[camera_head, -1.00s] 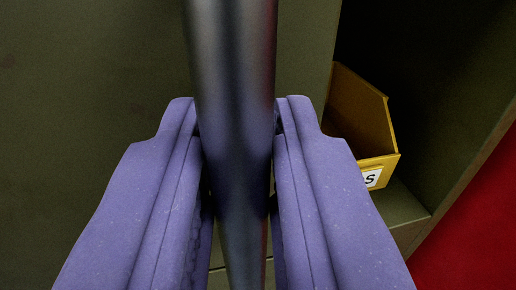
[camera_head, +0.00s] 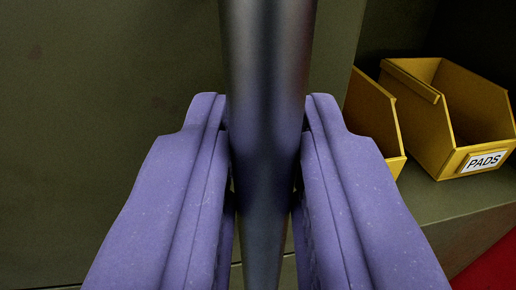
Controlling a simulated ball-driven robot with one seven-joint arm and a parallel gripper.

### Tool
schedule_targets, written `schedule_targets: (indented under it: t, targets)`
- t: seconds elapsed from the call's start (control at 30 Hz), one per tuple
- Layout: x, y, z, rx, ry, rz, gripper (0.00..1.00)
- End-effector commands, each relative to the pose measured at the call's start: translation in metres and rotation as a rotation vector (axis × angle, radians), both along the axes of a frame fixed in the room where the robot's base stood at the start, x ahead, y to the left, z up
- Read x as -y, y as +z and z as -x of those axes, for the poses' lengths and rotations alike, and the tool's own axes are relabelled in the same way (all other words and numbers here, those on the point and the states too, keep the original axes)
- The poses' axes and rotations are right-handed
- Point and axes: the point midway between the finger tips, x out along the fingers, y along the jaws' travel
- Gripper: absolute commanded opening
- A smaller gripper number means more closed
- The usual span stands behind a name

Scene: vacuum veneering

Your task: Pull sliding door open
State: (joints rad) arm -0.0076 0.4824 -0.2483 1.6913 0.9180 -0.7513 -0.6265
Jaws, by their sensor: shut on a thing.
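My gripper (camera_head: 266,130), with two purple fingers, is shut on a dark metal upright bar, the door handle (camera_head: 267,60). The bar runs vertically between the fingers, one finger on each side. The olive-green sliding door (camera_head: 120,100) fills the left of the view behind the handle. Its right edge stands to the right of the handle, and the cabinet is open beyond that edge. The ends of the handle are out of view.
Inside the opening, a yellow bin labelled PADS (camera_head: 430,110) stands on a shelf (camera_head: 440,205). A second yellow bin (camera_head: 375,120) is partly hidden by the door edge and my right finger. A red surface (camera_head: 495,272) shows at lower right.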

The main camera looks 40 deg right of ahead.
Motion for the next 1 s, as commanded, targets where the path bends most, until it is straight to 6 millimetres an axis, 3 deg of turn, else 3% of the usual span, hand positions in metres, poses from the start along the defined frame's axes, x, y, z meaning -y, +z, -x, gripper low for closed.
schedule_targets:
  t: [0.13,0.17,0.2,0.57,1.0]
  targets:
    - [0.0,0.0,0.0,0.0,0.001,0.0,0.0]
    - [0.0,0.0,0.0,0.0,0.001,0.0,0.28]
    - [0.0,0.0,0.0,0.0,0.001,0.0,0.38]
    - [-0.004,0.0,0.003,0.001,0.001,0.0,0.38]
    - [-0.053,-0.001,0.052,0.001,0.001,-0.001,0.38]
